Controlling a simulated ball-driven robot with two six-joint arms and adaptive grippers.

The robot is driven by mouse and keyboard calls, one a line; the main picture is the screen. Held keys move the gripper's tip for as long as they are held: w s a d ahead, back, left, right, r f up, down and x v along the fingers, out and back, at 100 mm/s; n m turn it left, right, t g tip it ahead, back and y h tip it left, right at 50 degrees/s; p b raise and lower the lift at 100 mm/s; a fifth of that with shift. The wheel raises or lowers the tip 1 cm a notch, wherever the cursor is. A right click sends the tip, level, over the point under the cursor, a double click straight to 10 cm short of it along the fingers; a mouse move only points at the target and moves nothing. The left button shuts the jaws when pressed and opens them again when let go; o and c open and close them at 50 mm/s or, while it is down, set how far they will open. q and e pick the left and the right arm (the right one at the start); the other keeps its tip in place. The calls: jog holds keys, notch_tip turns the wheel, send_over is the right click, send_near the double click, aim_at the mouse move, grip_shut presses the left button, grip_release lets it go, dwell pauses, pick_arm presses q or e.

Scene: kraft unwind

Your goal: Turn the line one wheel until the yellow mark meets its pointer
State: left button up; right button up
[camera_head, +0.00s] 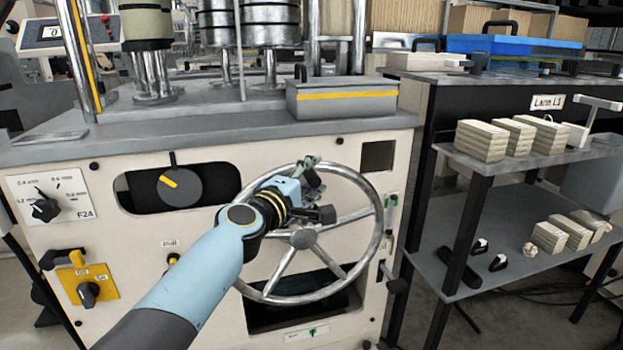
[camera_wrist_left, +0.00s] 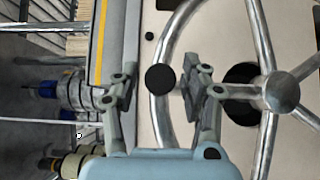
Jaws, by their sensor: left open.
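The line one wheel is a silver spoked handwheel (camera_head: 378,240) on the front of the cream machine; its rim and hub (camera_wrist_left: 282,92) show in the left wrist view. A dark dial (camera_head: 184,190) in a black window carries the yellow mark (camera_head: 168,181). The mark sits left of and below the dark pointer (camera_head: 173,158). My left gripper (camera_head: 309,172) is at the top of the wheel rim. In the left wrist view its open fingers (camera_wrist_left: 160,88) stand either side of a round black knob (camera_wrist_left: 160,79) at the rim. Contact cannot be told. My right gripper is out of view.
A grey box with a yellow stripe (camera_head: 342,103) stands on the machine's top ledge above the wheel. A selector knob (camera_head: 46,208) and a yellow switch plate (camera_head: 86,287) are at left. A shelf rack (camera_head: 455,152) with pale stacks stands at right.

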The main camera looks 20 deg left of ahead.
pick_arm(q)
jog(key=shift+c, duration=0.4)
grip_shut()
jog(key=shift+r, duration=0.1)
